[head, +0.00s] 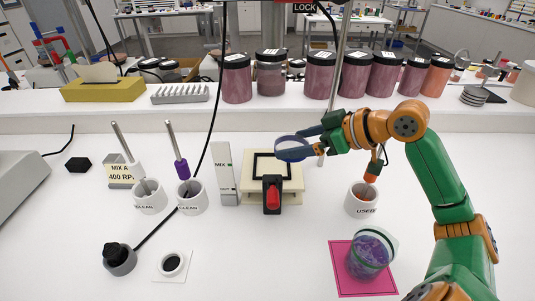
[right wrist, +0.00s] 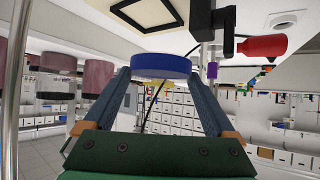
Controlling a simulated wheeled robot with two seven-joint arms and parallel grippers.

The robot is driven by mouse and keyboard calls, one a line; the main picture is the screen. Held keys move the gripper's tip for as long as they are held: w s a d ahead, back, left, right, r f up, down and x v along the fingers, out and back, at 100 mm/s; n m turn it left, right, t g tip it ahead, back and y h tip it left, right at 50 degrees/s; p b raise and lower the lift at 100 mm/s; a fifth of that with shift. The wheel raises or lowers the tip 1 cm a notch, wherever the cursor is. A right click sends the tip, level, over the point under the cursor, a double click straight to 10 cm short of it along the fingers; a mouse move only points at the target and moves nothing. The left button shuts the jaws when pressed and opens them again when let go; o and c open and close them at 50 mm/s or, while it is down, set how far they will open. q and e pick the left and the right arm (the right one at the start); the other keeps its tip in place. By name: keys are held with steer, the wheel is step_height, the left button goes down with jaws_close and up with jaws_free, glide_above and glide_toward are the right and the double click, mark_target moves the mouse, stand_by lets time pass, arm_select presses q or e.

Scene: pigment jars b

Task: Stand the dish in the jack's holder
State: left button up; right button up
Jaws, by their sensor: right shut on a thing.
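The dish (head: 290,154) is a small round piece with a blue-violet rim. My right gripper (head: 298,139) is shut on it and holds it over the right back part of the jack. In the right wrist view the dish (right wrist: 161,66) sits between the two fingertips (right wrist: 160,74), its blue edge facing me. The jack (head: 288,187) is a cream block with a black square frame, the holder (head: 262,154), on top and a red-handled black part (head: 272,193) in front. The jack also shows at the top of the right wrist view (right wrist: 120,8). The dish appears apart from the holder. My left gripper is not in view.
A grey upright MIX plate (head: 224,178) stands just left of the jack. White CLEAN cups (head: 191,200) with tools are further left. A USED cup (head: 361,203) and a purple-filled jar (head: 372,255) on a pink mat (head: 340,275) are at right. Pigment jars line the back shelf.

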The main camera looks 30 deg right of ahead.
steer(key=p, duration=0.1)
glide_above(276, 169)
step_height(276, 169, down, 6)
steer(key=shift+s, duration=0.1)
steer(key=f, duration=0.1)
steer(key=f+p, duration=0.1)
steer(key=f, duration=0.1)
steer(key=shift+w+p, duration=0.2)
steer(key=shift+p, duration=0.1)
steer(key=shift+f, duration=0.35)
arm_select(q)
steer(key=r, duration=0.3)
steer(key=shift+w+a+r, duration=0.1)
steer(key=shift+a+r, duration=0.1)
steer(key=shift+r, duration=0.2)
arm_select(e)
steer(key=shift+f, duration=0.1)
steer(key=shift+f, duration=0.2)
steer(key=o, duration=1)
steer(key=shift+r, duration=0.1)
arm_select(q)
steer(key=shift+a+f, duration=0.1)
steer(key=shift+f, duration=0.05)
